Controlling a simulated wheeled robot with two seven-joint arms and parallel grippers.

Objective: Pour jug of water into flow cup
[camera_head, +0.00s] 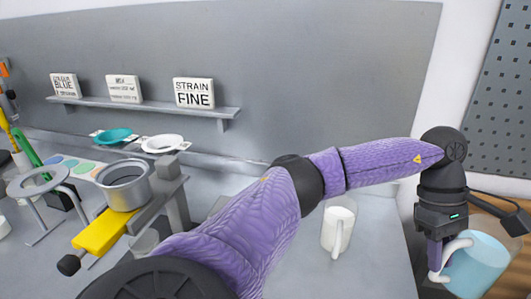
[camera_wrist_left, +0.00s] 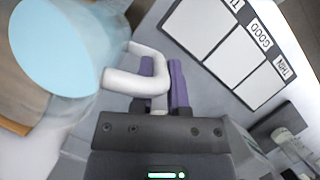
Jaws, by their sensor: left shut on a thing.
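The jug (camera_head: 478,264) is at the lower right of the head view, with pale blue water showing and a white handle. My left gripper (camera_head: 437,262) is shut on that handle. In the left wrist view, the purple fingers (camera_wrist_left: 164,82) close around the handle and the jug (camera_wrist_left: 65,45) fills the upper left. I cannot tell how much the jug is tilted. A grey metal cup (camera_head: 126,194), which looks like the flow cup, is in a holder at the left, far from the jug. My right gripper is not in view.
A white mug (camera_head: 338,229) stands on the grey bench below my forearm. A ring stand (camera_head: 38,184), yellow block (camera_head: 101,231) and teal strainer (camera_head: 113,136) are at the left. A shelf (camera_head: 150,107) holds signs. A marked chart (camera_wrist_left: 235,50) shows in the wrist view.

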